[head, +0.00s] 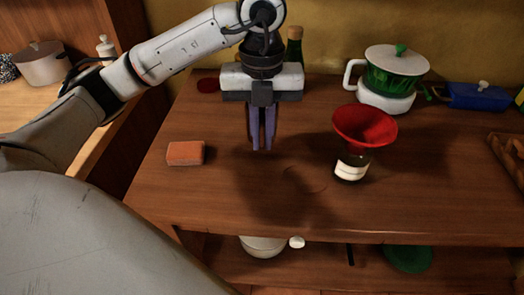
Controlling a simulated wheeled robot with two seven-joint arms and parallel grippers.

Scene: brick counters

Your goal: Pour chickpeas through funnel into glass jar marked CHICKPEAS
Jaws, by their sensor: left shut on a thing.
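A red funnel (365,122) sits in the mouth of a glass jar (352,165) on the right half of the wooden counter. The jar stands upright with a pale label on its front; I cannot read the label. My left gripper (262,146) points down over the middle of the counter, left of the funnel and apart from it. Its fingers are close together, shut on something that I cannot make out. I see no chickpeas and no container that I can tell holds them. My right gripper is not in view.
An orange sponge-like block (185,153) lies left on the counter. At the back stand a green bottle (294,50), a white-and-green blender-like appliance (393,75) and a blue lidded dish (478,96). A wooden tray (507,155) is at the right edge. The counter's front middle is clear.

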